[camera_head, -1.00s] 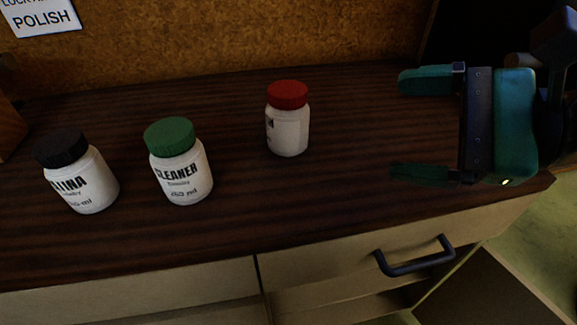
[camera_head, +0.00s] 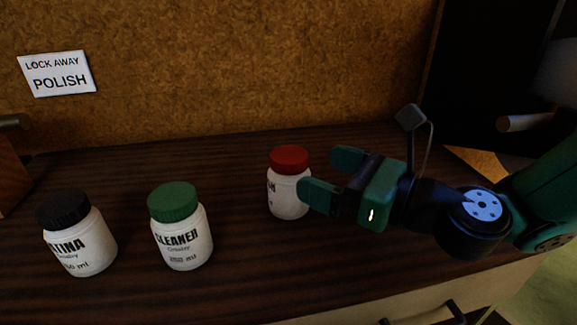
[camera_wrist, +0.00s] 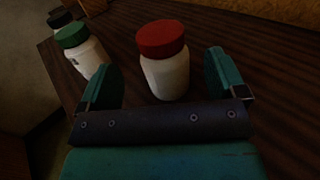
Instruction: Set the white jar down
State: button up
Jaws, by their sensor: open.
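Three white jars stand upright on the dark wooden top. The red-lidded jar (camera_head: 286,196) is nearest my gripper (camera_head: 325,176), which is open just to its right. In the wrist view the red-lidded jar (camera_wrist: 166,75) stands ahead, in the space between the two spread fingers of my gripper (camera_wrist: 165,82). Its label is mostly turned away or covered. The black-lidded jar (camera_head: 82,243) has a label ending in "TINA" and stands farthest left. My gripper holds nothing.
A sign (camera_head: 57,74) on the brown back board reads "LOCK AWAY POLISH". The wooden top (camera_head: 130,165) is clear behind the jars. A drawer handle (camera_head: 452,314) shows at the front below the top. A brown box edge (camera_head: 12,165) is at the far left.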

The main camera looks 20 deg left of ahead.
aim_at(306, 161)
jog(key=x, duration=0.7)
jog(key=shift+r, duration=0.15)
jog(key=c, duration=1.3)
jog(key=shift+r+p, duration=0.15)
jog(key=shift+p, duration=0.15)
